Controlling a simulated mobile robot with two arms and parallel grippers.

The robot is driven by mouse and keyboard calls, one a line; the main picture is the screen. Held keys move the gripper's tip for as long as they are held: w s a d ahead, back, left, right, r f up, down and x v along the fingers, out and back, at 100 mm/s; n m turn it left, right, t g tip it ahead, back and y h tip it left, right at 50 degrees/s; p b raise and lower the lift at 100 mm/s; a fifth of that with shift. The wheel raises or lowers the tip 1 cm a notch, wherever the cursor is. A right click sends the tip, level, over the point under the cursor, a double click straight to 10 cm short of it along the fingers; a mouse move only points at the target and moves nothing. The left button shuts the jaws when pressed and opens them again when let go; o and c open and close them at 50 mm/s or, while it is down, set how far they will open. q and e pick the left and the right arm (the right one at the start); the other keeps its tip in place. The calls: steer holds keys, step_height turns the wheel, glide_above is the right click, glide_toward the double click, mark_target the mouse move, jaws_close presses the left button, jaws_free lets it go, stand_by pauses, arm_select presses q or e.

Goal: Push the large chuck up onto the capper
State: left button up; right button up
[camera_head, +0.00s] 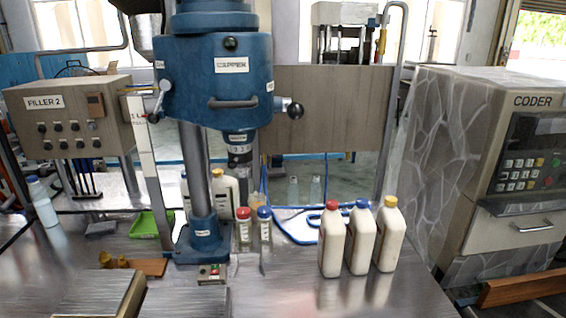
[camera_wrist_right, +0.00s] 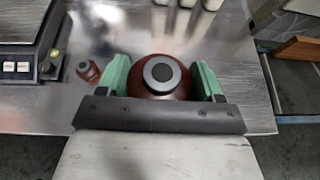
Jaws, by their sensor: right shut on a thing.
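The blue capper (camera_head: 214,85) stands upright left of centre in the head view, on a grey column. A dark spindle end (camera_head: 239,152) hangs below its head. In the right wrist view, a round dark-red piece with a black ring and grey centre, which looks like the large chuck (camera_wrist_right: 163,74), sits between the green fingers of my right gripper (camera_wrist_right: 164,80). The fingers are shut on its two sides. My right gripper does not show in the head view. My left gripper is in neither view.
A smaller red round piece (camera_wrist_right: 87,70) lies on the metal table to the left in the wrist view. White bottles with red, blue and yellow caps (camera_head: 358,238) stand right of the capper. Small jars (camera_head: 244,231) stand beside its column. The coder (camera_head: 520,160) is at far right.

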steer(key=shift+s+r, duration=0.15)
steer(key=shift+r, duration=0.1)
